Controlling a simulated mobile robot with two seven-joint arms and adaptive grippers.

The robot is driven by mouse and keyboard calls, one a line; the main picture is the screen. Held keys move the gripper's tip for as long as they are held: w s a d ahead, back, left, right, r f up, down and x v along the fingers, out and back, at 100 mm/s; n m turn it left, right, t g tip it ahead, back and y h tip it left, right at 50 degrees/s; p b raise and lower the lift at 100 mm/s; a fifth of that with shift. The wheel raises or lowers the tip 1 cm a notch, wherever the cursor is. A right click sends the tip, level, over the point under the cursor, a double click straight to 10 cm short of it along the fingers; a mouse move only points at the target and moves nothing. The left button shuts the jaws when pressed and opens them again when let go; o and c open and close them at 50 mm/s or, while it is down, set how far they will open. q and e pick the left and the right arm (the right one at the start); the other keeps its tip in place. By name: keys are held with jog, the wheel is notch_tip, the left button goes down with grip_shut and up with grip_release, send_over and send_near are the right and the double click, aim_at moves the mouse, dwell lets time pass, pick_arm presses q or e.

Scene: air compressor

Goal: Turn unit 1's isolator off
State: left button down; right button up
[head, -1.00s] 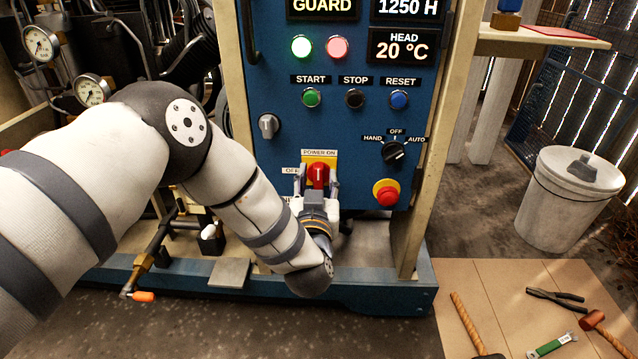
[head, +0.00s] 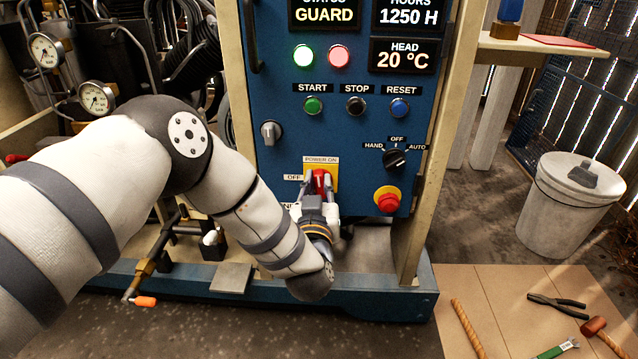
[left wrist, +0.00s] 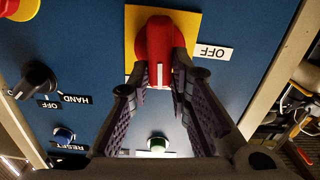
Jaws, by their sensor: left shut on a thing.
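The red isolator handle (head: 319,179) sits on a yellow plate (head: 334,172) low on the blue panel, with a POWER ON label (head: 321,160) above and an OFF label (head: 293,178) to its left. My left gripper (head: 320,187) reaches it from below and partly hides it. In the left wrist view, the two dark fingers (left wrist: 168,80) lie on either side of the red handle (left wrist: 162,40), shut on its end. Its white line runs nearly straight along the handle, which appears to point at POWER ON. My right gripper is not in view.
A red emergency button (head: 388,201) on a yellow base is right of the isolator, below the HAND/OFF/AUTO selector (head: 395,158). A grey knob (head: 271,132) is up and left. The cabinet's beige post (head: 420,190) stands at the right.

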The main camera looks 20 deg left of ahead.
pick_arm(q)
jog(key=n, duration=0.1)
jog(key=n+p, duration=0.1)
jog(key=n, duration=0.2)
jog(key=shift+s+a+p, duration=0.1)
jog(key=shift+a+p, duration=0.2)
jog(key=shift+p, duration=0.05)
jog(key=shift+s+a+f+n+p, duration=0.15)
jog(key=shift+f+n, duration=0.15)
jog(key=shift+n, duration=1.75)
jog(key=shift+w+a+f+n+p, duration=0.1)
jog(key=shift+f+n, duration=0.15)
jog(key=shift+n, duration=1.85)
jog(key=shift+s+a+f+n+p, duration=0.15)
jog(key=shift+f+n, duration=0.15)
jog(key=shift+n, duration=1.75)
jog(key=shift+w, duration=0.1)
jog(key=c, duration=1.5)
grip_release()
